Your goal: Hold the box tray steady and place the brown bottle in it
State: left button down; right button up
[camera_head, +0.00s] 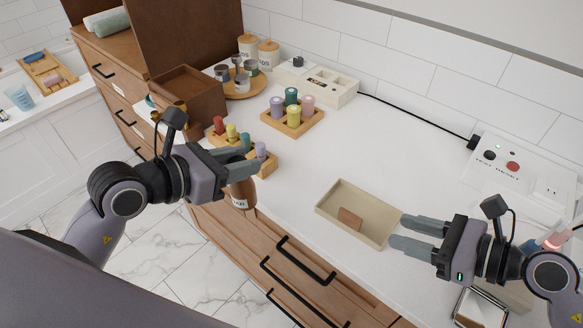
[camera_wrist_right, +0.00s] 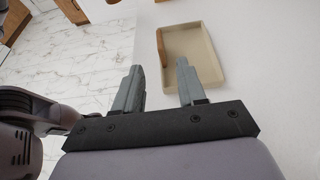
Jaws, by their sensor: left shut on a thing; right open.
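The beige box tray (camera_head: 334,222) lies on the white counter near its front edge, with a flat brown piece (camera_head: 350,218) inside against one wall. It also shows in the right wrist view (camera_wrist_right: 209,76). My left gripper (camera_head: 256,155) is shut on the brown bottle (camera_head: 243,193), which has a pale label. The bottle hangs below the fingers at the counter's front edge, left of the tray. My right gripper (camera_head: 398,234) is open and empty, its fingertips close to the tray's right end. I cannot tell whether they touch it. In the right wrist view, the right gripper (camera_wrist_right: 159,77) points toward the tray.
A wooden holder with colored bottles (camera_head: 231,132) stands behind my left gripper. Another holder (camera_head: 292,116) stands farther back. A white device with buttons (camera_head: 516,172) sits at the right. The counter between the tray and the back wall is clear.

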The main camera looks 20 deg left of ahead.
aim_at(359, 218)
pick_arm(q)
jog(key=s+d+r+m+g+h, duration=0.1)
jog(key=d+r+m+g+h, duration=0.2)
jog(key=d+m+g, duration=0.7)
jog(key=s+d+r+m+g+h, duration=0.1)
jog(key=d+r+m+g+h, duration=0.3)
jog(key=d, duration=1.3)
jog(key=w+a+r+n+t, duration=0.1)
jog(key=w+a, duration=0.3)
jog(key=w, duration=0.6)
jog(key=shift+w+a+r, duration=0.35)
jog(key=shift+a+r, duration=0.05)
jog(key=shift+r, duration=0.3)
pick_arm(e)
jog(key=x, duration=1.2)
jog(key=shift+c, duration=0.3)
grip_shut()
